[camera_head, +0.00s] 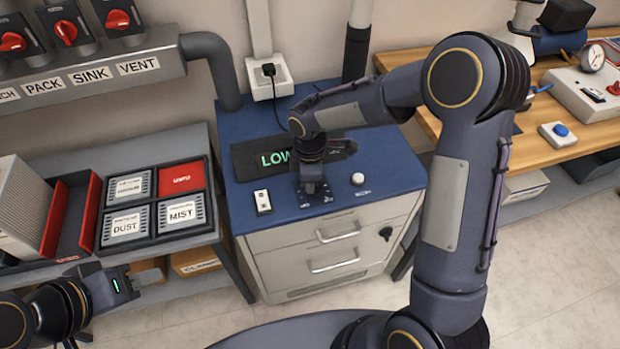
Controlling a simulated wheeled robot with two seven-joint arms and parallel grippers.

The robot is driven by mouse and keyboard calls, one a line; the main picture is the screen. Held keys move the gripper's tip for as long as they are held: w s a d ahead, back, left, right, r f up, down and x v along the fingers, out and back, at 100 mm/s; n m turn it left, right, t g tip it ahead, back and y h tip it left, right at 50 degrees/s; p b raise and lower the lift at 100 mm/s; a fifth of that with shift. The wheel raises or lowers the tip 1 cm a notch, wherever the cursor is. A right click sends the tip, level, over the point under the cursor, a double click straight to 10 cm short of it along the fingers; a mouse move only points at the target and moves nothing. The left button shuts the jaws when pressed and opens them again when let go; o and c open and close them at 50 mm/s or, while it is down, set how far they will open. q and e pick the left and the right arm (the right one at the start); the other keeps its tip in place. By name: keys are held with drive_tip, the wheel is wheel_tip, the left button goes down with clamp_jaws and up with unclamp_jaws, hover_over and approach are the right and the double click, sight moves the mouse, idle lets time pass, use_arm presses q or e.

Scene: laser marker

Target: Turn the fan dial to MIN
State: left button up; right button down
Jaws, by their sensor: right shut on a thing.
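My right gripper (311,187) points down at the blue bench top and is shut on the fan dial, which it hides almost entirely. Small white scale marks (327,199) show on the dark patch around the dial; they are too small to read, and the dial's pointer cannot be seen. A black display (245,160) behind the gripper shows "LOW" in green, partly covered by my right arm. My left gripper (128,285) is at the lower left, away from the dial; its fingers are not clear.
A white switch plate (262,201) lies left of the dial and a round white button (357,179) right of it. A black tray (153,240) of labelled filter cartridges stands left. Red knobs (66,32) sit above. A wooden bench (445,70) is at right.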

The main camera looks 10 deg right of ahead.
drive_tip(key=n+p, duration=0.1)
drive_tip(key=n, duration=0.4)
drive_tip(key=shift+s+r+n, duration=0.1)
drive_tip(key=shift+s+n, duration=0.05)
drive_tip(key=shift+n, duration=0.15)
drive_tip(key=n+p, duration=0.1)
drive_tip(key=n, duration=0.2)
drive_tip(key=n+p, duration=0.1)
drive_tip(key=n, duration=0.1)
drive_tip(key=shift+s+d+n, duration=0.15)
drive_tip(key=shift+s+n, duration=0.05)
drive_tip(key=shift+n, duration=0.2)
drive_tip(key=c, duration=1.5)
unclamp_jaws()
wheel_tip(320, 180, up, 8)
